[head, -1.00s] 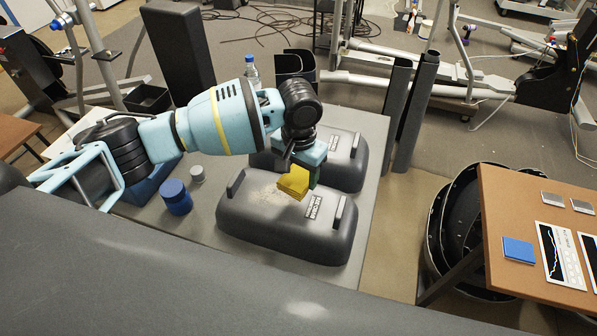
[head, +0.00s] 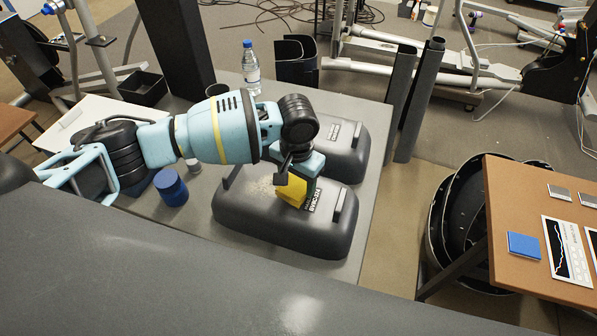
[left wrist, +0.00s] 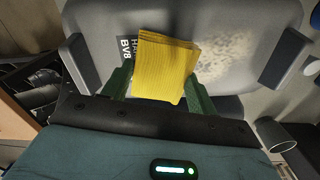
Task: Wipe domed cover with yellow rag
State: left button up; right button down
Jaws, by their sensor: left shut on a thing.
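The near domed cover (head: 262,224) is a dark grey, rounded shell with a handle at each end and a printed label, lying on the grey table. A pale dusty patch (left wrist: 235,50) shows on its top in the left wrist view. My left gripper (head: 297,182) is shut on the yellow rag (head: 292,195), a folded square pad that also shows in the left wrist view (left wrist: 163,66). The rag is at the cover's top and partly hides the label; whether it touches cannot be told. My right gripper is not in view.
A second grey cover (head: 345,150) lies just behind. A blue jar (head: 171,188), a small grey-white cap (head: 193,165) and a water bottle (head: 250,68) stand on the table. A brown table (head: 515,205) with a blue pad (head: 523,245) is at right.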

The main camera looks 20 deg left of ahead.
pick_arm(q)
jog(key=shift+r, duration=0.1)
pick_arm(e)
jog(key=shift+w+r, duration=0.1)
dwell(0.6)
pick_arm(q)
jog(key=shift+f, duration=1.05)
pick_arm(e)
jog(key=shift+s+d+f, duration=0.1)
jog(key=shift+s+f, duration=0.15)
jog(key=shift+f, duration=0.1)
pick_arm(q)
jog(key=shift+a, duration=0.1)
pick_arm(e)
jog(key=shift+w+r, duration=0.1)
pick_arm(q)
jog(key=shift+a+r, duration=0.15)
jog(key=shift+a, duration=0.3)
jog(key=shift+w+a+p, duration=0.1)
jog(key=shift+a+p, duration=0.3)
jog(key=shift+a, duration=0.8)
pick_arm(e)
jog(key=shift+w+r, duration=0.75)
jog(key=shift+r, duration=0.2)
